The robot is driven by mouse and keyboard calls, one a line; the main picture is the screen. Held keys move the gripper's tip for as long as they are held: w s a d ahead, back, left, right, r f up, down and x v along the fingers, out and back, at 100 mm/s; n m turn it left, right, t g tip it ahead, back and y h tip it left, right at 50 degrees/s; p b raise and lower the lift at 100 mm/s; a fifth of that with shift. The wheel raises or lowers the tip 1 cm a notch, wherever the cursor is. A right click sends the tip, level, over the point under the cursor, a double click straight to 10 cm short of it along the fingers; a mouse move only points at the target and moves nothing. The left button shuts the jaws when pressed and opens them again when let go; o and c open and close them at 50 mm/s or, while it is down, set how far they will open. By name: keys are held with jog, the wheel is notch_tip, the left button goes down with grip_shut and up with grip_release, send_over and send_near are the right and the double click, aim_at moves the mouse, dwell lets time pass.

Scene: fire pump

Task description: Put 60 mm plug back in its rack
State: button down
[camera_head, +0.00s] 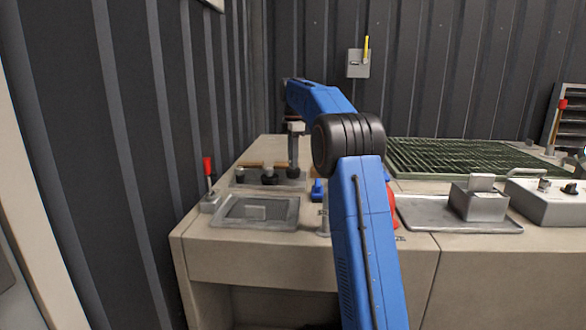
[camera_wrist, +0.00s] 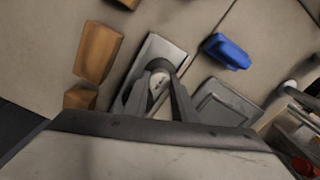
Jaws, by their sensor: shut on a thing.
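My gripper (camera_head: 293,168) points down over the right end of a grey rack plate (camera_head: 252,184) at the back left of the counter. Its fingers also show in the wrist view (camera_wrist: 157,95), shut around a round plug with a pale grey top (camera_wrist: 159,82). In the head view the dark lower part of this plug (camera_head: 293,174) shows under the fingers, at the rack. I cannot tell whether it is seated or just above. Two other dark plugs, one on the left (camera_head: 240,173) and one in the middle (camera_head: 268,177), stand on the rack.
A shallow grey tray (camera_head: 285,222) lies in front of the rack, with a red-handled lever (camera_head: 208,168) to its left. A blue object (camera_head: 317,190) sits right of the rack. A green grating (camera_head: 450,158) is at the right.

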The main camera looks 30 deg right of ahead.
jog(key=shift+f, duration=1.6)
jog(key=c, duration=1.5)
grip_release()
jog(key=shift+f, duration=0.15)
jog(key=shift+o, duration=0.2)
notch_tip(320, 180, up, 11)
jog(key=shift+r, duration=0.65)
jog(key=shift+s, duration=0.1)
